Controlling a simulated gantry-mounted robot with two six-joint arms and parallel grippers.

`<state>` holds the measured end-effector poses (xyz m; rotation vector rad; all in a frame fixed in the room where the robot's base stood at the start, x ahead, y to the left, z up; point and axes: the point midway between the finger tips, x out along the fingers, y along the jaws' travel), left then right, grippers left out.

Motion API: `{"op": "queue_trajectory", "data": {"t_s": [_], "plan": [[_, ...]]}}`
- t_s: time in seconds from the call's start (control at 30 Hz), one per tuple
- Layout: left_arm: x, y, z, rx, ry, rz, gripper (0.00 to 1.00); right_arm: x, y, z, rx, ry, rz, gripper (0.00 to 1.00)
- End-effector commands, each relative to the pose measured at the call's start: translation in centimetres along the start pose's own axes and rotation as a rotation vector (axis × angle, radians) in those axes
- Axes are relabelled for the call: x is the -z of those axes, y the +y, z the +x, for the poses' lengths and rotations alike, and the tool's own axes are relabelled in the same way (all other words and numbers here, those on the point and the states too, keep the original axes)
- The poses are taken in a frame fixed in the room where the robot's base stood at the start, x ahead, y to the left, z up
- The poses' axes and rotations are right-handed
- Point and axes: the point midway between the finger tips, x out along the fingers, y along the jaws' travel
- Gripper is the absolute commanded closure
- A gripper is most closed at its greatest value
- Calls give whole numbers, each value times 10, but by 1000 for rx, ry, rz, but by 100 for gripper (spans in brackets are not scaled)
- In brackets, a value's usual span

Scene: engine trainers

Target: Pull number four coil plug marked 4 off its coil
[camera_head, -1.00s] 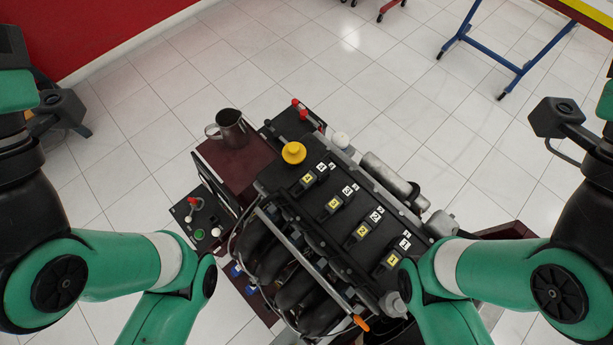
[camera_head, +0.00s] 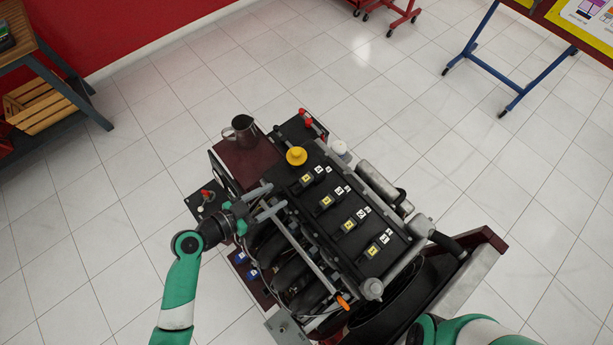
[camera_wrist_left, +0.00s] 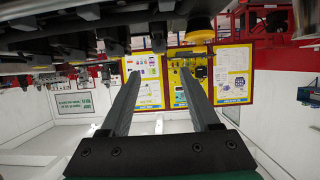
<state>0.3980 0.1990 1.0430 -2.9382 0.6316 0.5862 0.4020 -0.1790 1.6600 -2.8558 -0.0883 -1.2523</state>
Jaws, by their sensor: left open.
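The engine (camera_head: 325,225) has a black cover with a row of coil plugs carrying yellow labels. The farthest plug (camera_head: 306,179), by the yellow oil cap (camera_head: 296,156), appears to be number 4; its digit is too small to read surely. My left gripper (camera_head: 277,196) is open and empty over the engine's left side, left of that plug and apart from it. In the left wrist view, its two fingers (camera_wrist_left: 160,76) are spread with nothing between them. The engine edge hangs across the top there, with the yellow cap (camera_wrist_left: 200,28). My right gripper is out of view.
A metal jug (camera_head: 241,131) stands on the dark red box behind the engine. A metal rail (camera_head: 310,256) and black intake pipes (camera_head: 285,265) lie along the engine's left side. A small panel with a red switch (camera_head: 206,196) is near my left wrist.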

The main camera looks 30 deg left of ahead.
Motion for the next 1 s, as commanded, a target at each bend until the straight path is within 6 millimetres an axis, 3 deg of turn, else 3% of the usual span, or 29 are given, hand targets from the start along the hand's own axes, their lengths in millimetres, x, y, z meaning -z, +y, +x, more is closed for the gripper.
{"op": "queue_trajectory", "data": {"t_s": [0.27, 0.33, 0.6, 0.77, 1.0], "plan": [[-9, 1, 35, -4, 4, 9, 38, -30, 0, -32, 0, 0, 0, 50], [-1, 1, 49, -6, 1, 6, 38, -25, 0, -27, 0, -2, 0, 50], [-1, 0, 103, -3, 1, 4, 38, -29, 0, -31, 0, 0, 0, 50], [0, 0, 116, -1, 1, 3, 38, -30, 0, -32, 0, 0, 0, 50], [0, 0, 117, 0, 1, 3, 38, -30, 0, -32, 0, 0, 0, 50]]}}
